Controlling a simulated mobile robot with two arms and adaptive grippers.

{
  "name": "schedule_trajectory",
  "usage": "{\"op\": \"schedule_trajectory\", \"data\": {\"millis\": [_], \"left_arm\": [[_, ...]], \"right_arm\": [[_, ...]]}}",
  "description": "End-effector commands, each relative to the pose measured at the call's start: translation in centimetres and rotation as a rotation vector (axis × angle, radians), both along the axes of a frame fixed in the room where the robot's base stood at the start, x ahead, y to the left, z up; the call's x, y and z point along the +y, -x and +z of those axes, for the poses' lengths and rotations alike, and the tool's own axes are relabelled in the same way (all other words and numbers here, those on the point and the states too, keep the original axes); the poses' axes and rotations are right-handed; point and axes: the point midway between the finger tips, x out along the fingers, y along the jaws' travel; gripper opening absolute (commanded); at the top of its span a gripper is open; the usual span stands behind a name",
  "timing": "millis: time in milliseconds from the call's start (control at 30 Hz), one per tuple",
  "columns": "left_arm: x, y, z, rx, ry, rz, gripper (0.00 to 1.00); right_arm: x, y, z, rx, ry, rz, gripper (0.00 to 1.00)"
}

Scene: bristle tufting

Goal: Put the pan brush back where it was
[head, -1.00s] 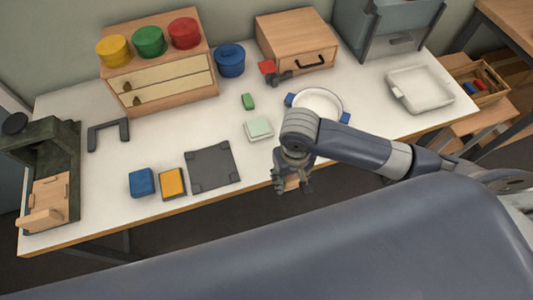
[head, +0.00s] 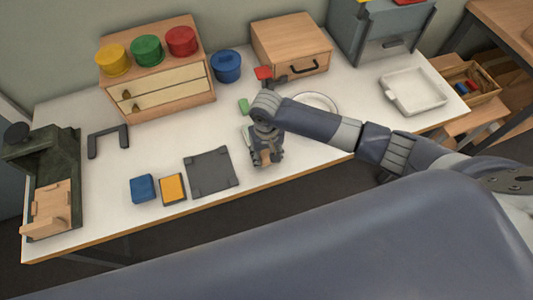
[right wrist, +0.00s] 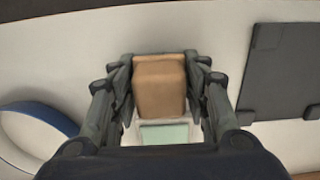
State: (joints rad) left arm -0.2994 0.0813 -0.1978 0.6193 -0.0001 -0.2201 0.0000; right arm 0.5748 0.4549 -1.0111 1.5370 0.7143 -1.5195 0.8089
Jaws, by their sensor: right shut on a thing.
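My right gripper (head: 266,160) is over the table's front part, between the dark grey mat and the white round dish. It is shut on a tan wooden block, seemingly the pan brush (right wrist: 160,87); no bristles show. The block sits between the fingers in the right wrist view. Just past it in that view is a pale green pad (right wrist: 165,133) in a white holder; I cannot tell whether they touch. In the head view the arm mostly hides this pad (head: 246,134). My left gripper is not in view.
The dark grey mat (head: 210,171) lies left of the gripper, with orange (head: 172,188) and blue (head: 142,188) blocks beyond. The blue-handled white dish (head: 318,102) is partly behind my arm.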

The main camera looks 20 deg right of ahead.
Motion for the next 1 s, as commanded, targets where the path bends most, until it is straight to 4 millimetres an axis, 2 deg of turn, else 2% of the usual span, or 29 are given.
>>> {"op": "schedule_trajectory", "data": {"millis": [333,367,433,467,800,867,1000], "left_arm": [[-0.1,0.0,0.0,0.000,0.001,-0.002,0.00],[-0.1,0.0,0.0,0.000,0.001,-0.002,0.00],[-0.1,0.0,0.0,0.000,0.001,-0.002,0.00],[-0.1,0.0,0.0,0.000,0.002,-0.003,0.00],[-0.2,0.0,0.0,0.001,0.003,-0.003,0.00],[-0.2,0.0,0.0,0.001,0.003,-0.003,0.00],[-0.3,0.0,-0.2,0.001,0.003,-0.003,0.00]], "right_arm": [[0.0,0.1,-0.4,0.001,0.000,0.000,0.24],[0.0,0.1,-0.4,0.001,0.000,0.000,0.45],[0.0,0.0,-0.4,0.000,0.000,0.000,0.61],[0.0,0.1,-0.4,0.001,0.000,0.000,0.63],[0.0,0.0,-0.2,0.000,0.000,0.000,0.63],[0.0,0.0,0.1,-0.001,0.000,0.000,0.63],[0.0,0.0,2.1,-0.003,-0.001,0.000,0.63]]}}
